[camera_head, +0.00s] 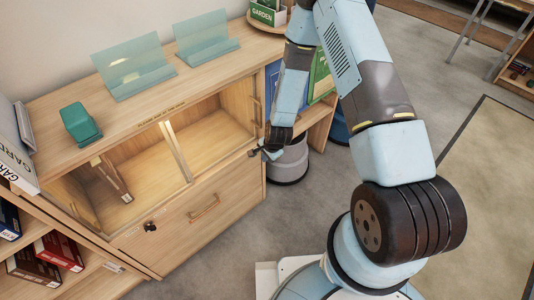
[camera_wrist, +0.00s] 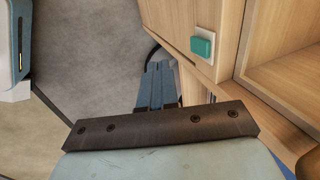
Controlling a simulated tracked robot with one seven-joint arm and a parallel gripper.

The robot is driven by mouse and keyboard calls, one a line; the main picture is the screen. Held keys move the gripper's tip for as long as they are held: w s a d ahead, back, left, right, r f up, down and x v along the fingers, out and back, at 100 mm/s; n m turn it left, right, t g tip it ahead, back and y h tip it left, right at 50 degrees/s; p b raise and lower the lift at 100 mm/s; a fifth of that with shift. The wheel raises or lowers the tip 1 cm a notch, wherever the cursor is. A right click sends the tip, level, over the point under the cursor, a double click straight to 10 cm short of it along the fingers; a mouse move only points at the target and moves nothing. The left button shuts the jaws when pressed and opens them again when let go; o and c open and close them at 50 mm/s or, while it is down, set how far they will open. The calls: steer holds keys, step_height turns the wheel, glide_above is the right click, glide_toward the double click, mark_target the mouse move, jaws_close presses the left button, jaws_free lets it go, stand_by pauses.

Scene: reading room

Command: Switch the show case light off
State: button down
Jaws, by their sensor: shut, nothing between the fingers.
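The wooden show case (camera_head: 190,215) stands at the left in the head view. Its compartments (camera_head: 205,140) look warmly lit inside. In the wrist view, a teal rocker switch (camera_wrist: 203,44) sits on a pale plate on a wooden panel, right of centre. I cannot tell its tilt. My gripper (camera_head: 262,153) is shut and empty by the right front edge of the case in the head view. Its tips look close to the edge, but contact cannot be told. The switch is not clear in the head view.
A teal object (camera_head: 80,122) and two clear teal stands (camera_head: 133,70) (camera_head: 207,40) are on the case top. A grey bin (camera_head: 289,162) stands on the floor behind my gripper. Books (camera_head: 60,250) fill shelves at lower left. Carpet to the right is open.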

steer(key=w+a+f, duration=0.3)
steer(key=w, duration=0.1)
steer(key=shift+f, duration=0.2)
steer(key=shift+s+a, duration=0.1)
